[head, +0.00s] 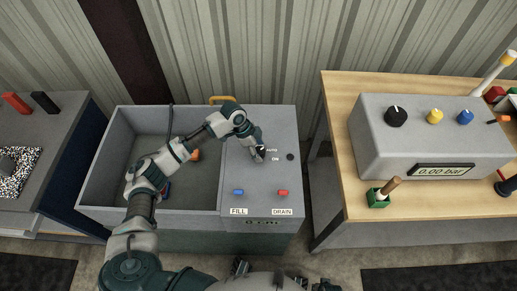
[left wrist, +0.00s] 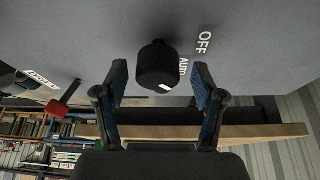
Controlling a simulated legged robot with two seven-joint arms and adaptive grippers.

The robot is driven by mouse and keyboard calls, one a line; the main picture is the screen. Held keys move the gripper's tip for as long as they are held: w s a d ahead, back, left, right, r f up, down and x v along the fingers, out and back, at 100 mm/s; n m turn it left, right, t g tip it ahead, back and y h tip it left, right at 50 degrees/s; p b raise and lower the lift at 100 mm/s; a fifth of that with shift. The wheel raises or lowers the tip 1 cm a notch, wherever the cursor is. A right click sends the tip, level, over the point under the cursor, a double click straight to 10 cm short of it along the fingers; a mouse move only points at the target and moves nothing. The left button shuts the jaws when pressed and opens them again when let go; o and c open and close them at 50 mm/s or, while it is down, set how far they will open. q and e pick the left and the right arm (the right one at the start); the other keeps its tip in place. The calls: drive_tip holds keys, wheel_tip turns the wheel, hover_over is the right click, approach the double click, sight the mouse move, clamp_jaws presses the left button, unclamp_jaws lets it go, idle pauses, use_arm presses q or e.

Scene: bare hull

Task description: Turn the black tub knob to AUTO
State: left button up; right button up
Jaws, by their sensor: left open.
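The black tub knob (left wrist: 158,65) stands out from the grey panel in the left wrist view, between the two fingers of my open left gripper (left wrist: 160,88). A gap shows on each side of it. A white mark shows on the knob's lower edge. In the head view my left gripper (head: 258,154) is over the tub's control panel (head: 262,185), left of the AUTO and ON labels, and hides the knob there. I do not see my right gripper.
A blue switch (head: 238,192) and a red switch (head: 283,192) sit above the FILL and DRAIN labels. A small black round part (head: 290,157) is on the panel's right. The open basin (head: 120,160) lies left. A wooden bench (head: 340,110) with a grey box stands right.

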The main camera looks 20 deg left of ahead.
use_arm(q)
drive_tip(key=shift+r, duration=0.1)
drive_tip(key=v, duration=1.1)
drive_tip(key=shift+a+r, duration=0.3)
drive_tip(key=shift+r, duration=0.1)
